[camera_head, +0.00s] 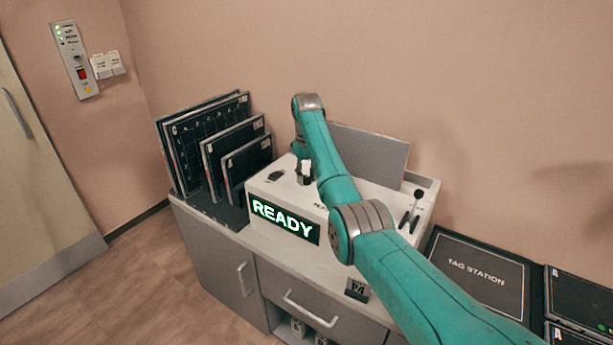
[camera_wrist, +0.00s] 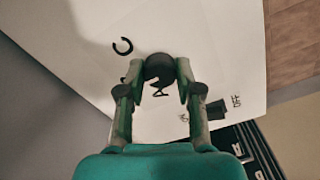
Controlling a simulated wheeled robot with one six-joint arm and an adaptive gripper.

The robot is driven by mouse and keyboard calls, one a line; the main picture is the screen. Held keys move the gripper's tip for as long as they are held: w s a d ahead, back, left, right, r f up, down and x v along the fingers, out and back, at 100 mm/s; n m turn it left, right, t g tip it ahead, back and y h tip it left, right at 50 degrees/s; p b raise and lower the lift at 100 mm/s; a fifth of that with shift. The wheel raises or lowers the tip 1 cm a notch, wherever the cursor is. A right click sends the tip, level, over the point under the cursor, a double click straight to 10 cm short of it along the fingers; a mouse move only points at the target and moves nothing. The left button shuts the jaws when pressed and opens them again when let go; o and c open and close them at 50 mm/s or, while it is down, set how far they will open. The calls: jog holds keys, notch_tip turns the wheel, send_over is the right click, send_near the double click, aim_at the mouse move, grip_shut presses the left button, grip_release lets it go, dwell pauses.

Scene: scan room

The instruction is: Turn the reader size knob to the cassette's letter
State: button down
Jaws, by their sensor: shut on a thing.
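The reader (camera_head: 272,200) is a white box on the counter, with a lit green READY display (camera_head: 284,222) on its front. In the wrist view the dark round size knob (camera_wrist: 159,66) sits on the reader's white top (camera_wrist: 215,45). My gripper (camera_wrist: 161,74) is shut on the knob, one finger on each side. A letter C and a letter A are printed around the knob; another mark is partly covered by the left finger. I cannot make out a pointer on the knob. In the head view my gripper (camera_head: 305,172) is above the reader's top, and the knob is hard to make out.
Several dark cassettes (camera_head: 207,140) stand in a rack left of the reader. A dark switch marked OFF (camera_wrist: 216,109) is beside the knob. A black lever (camera_head: 414,205) is at the reader's right. A TAG STATION pad (camera_head: 480,275) and more dark panels (camera_head: 583,297) lie further right.

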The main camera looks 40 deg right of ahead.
aim_at(307, 177)
jog(key=c, duration=0.8)
grip_release()
jog(key=shift+o, duration=0.2)
jog(key=shift+r, duration=0.1)
notch_tip(307, 177, up, 7)
jog(key=shift+r, duration=0.15)
